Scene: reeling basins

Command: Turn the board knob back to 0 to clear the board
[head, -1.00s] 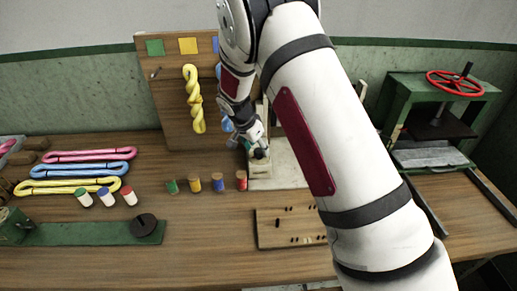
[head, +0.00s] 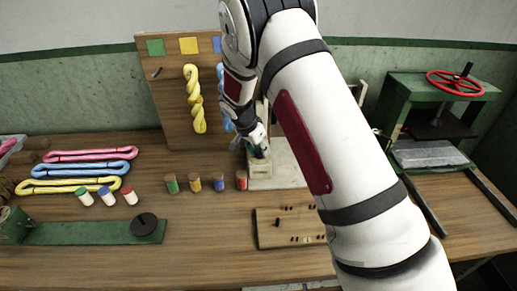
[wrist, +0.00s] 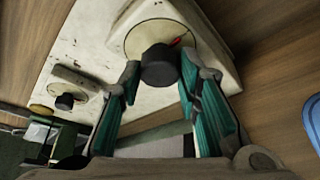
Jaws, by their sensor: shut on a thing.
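The board knob is a black round knob (wrist: 160,66) on a pale round dial (wrist: 147,38), with a red pointer mark beside it. It stands on a worn white box in the wrist view. My gripper (wrist: 160,72) has its teal-padded fingers on either side of the knob and is shut on it. In the head view my gripper (head: 258,150) is low over the small cream box (head: 262,169) at the foot of the board, and mostly hides the knob. I cannot read any numbers on the dial.
A second, smaller black knob (wrist: 65,101) sits on the same white unit. Several coloured cylinders (head: 219,184) stand left of the box. A peg board (head: 275,228) lies in front. Coloured skeins (head: 85,169) lie left, and a green press (head: 440,110) stands right.

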